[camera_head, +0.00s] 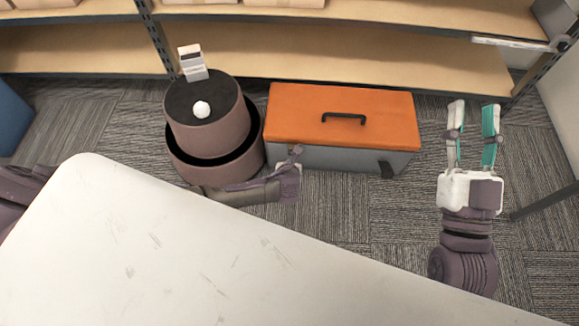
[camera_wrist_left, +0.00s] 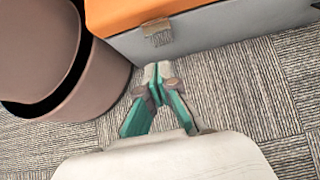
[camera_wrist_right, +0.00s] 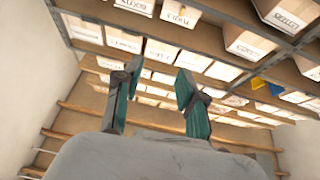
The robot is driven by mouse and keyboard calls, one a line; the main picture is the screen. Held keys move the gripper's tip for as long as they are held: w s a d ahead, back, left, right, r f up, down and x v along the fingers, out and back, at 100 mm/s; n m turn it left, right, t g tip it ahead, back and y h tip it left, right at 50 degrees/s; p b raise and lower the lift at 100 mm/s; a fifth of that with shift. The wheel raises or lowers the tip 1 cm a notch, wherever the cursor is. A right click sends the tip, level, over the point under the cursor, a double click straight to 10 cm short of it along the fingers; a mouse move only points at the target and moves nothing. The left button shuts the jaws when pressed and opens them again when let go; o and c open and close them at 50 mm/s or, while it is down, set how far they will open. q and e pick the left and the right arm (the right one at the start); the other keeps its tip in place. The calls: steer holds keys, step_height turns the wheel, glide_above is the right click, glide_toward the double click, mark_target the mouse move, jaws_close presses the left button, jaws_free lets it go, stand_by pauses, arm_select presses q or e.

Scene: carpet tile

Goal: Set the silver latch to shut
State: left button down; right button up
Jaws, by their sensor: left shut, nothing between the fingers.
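A toolbox (camera_head: 345,100) with an orange lid and grey body stands on the carpet. In the left wrist view, a small silver-grey latch (camera_wrist_left: 158,32) sits on its front near the left corner, across the edge between lid and body. I cannot tell whether it is fastened. My right gripper (camera_head: 473,106) is open and empty, right of the toolbox.
A dark latch (camera_head: 387,170) hangs at the toolbox's right front. A round brown container (camera_head: 215,135) stands close on the left, with a white ball (camera_head: 201,109) on top. A white tabletop (camera_head: 200,260) fills the foreground. Shelves (camera_head: 330,52) stand behind.

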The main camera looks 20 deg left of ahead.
arm_select(q)
steer(key=p+v, duration=0.3)
steer(key=v, duration=0.3)
arm_select(e)
step_height(320, 180, down, 14)
steer(key=d+g+h, duration=0.2)
steer(key=g+h, duration=0.1)
steer(key=g, duration=0.6)
steer(key=shift+s, duration=0.3)
